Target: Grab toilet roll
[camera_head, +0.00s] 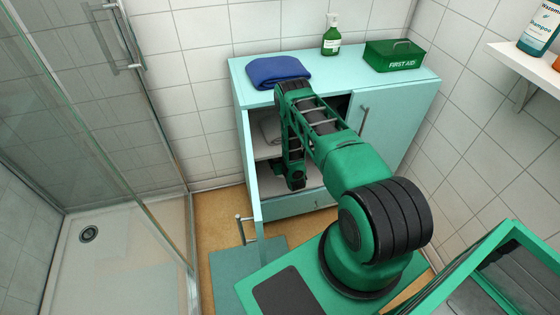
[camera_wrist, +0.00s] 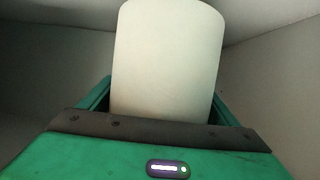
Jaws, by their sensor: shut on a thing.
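The toilet roll (camera_wrist: 167,60) is a white upright cylinder that fills the middle of the wrist view. My gripper (camera_wrist: 165,112) is shut on it, with the green fingers at its left and right sides. The roll's lower end is hidden behind the gripper's dark front edge. In the head view my arm reaches down into the open cabinet (camera_head: 250,165).
The cabinet's left door (camera_head: 251,175) stands open, and the right door (camera_head: 385,125) is shut. A blue towel (camera_head: 276,71), a green bottle (camera_head: 331,38) and a first aid box (camera_head: 394,56) stand on top. A glass shower screen (camera_head: 110,130) is at the left.

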